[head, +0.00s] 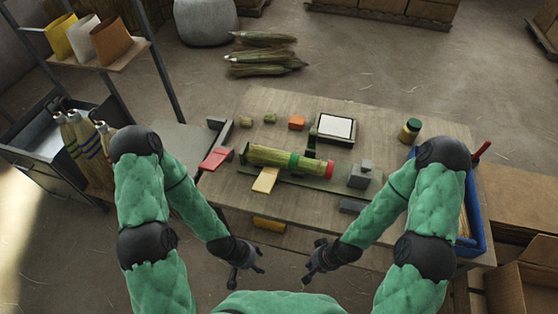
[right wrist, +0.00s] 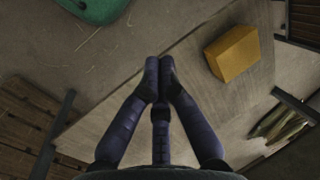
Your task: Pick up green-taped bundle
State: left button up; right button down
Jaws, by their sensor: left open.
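The bundle of straw stalks (head: 268,156) lies across the middle of the table in the head view. It has a green tape band around its middle and a red band at its right end. My left gripper (head: 247,277) is open and empty, in front of the table's near edge and well short of the bundle. My right gripper (head: 316,263) is also in front of the near edge, apart from the bundle. In the right wrist view its fingertips (right wrist: 158,68) meet with nothing visible between them. The bundle is not recognisable in the right wrist view.
Around the bundle on the table (head: 255,103) are a white-topped box (head: 336,127), a grey block (head: 360,175), a red piece (head: 215,158), a wooden piece (head: 265,180) and a jar (head: 410,130). A blue bin (head: 478,240) stands right. A yellow block (right wrist: 233,53) shows in the right wrist view.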

aim_at(260, 155)
jog(key=k+j+u, duration=0.15)
jog(key=j+u, duration=0.15)
jog(key=j, duration=0.35)
jog(key=j+u, duration=0.35)
jog(key=j, duration=0.25)
jog(key=k+j, duration=0.05)
